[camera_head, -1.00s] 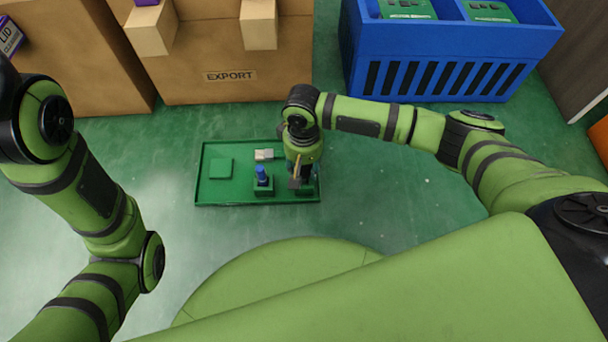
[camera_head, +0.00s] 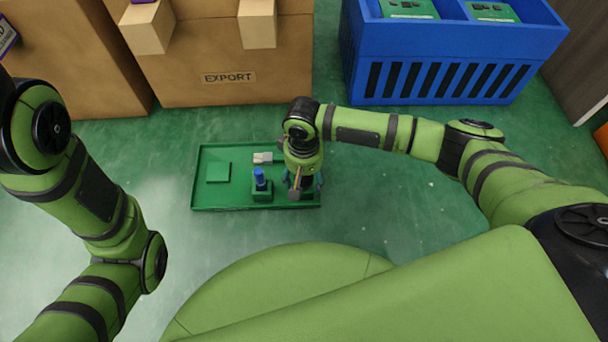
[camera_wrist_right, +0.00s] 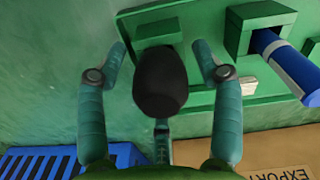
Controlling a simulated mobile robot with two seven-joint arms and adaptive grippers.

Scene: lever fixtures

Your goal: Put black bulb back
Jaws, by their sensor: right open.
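The black bulb (camera_wrist_right: 160,82) shows in the right wrist view as a dark rounded shape between the spread fingers of my right gripper (camera_wrist_right: 160,60). The gripper is open around it. Behind the bulb is a green block (camera_wrist_right: 157,33) on the tray; whether the bulb sits in it cannot be told. In the head view my right gripper (camera_head: 302,182) is over the right end of the green tray (camera_head: 225,205), and my wrist hides the bulb. My left gripper is out of view; only its arm shows at left.
A blue cylinder (camera_head: 259,178) stands in a green holder (camera_head: 262,194) left of my right gripper. A small pale piece (camera_head: 263,158) and a flat green square (camera_head: 218,172) are on the tray. Behind are a cardboard box (camera_head: 225,80) and a blue crate (camera_head: 440,75).

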